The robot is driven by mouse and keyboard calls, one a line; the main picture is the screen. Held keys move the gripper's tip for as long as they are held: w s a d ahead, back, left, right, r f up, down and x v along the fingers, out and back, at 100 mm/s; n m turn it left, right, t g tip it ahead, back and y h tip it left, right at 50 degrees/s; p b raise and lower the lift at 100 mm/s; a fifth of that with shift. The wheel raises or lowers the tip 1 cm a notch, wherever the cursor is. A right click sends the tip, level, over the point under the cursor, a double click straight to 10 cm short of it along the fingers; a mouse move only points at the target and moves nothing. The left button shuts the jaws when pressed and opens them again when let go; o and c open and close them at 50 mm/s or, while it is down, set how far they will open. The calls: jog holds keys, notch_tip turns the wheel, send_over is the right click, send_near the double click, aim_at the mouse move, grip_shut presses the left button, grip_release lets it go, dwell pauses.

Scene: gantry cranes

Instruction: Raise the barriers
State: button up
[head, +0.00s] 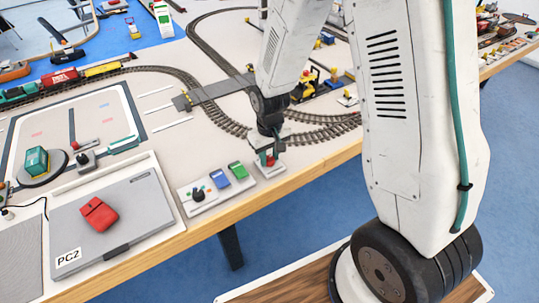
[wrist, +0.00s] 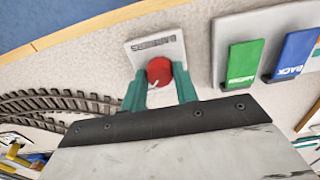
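The small light-grey plate lettered BARRIERS (wrist: 171,44) carries a red round-topped lever (wrist: 159,72). In the head view the plate (head: 271,172) lies near the table's front edge. My gripper (wrist: 160,80) has its teal fingers on both sides of the red knob, apparently touching it. In the head view my gripper (head: 269,148) points down over the plate and partly hides the lever. The grey crossing strip (head: 218,91) spans the tracks behind. The barriers themselves are too small to make out there.
Next to the plate is a control panel (head: 217,189) with a black knob, a blue switch (wrist: 293,54) and a green switch (wrist: 243,63). Curved tracks (head: 208,112) run behind my gripper.

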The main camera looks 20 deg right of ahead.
jog(key=shift+n, duration=0.4)
jog(key=n, duration=0.3)
jog(key=shift+n, duration=0.3)
jog(key=n, duration=0.4)
jog(key=shift+n, duration=0.3)
jog(key=n, duration=0.4)
jog(key=shift+n, duration=2.5)
jog(key=o, duration=1)
jog(key=shift+c, duration=0.2)
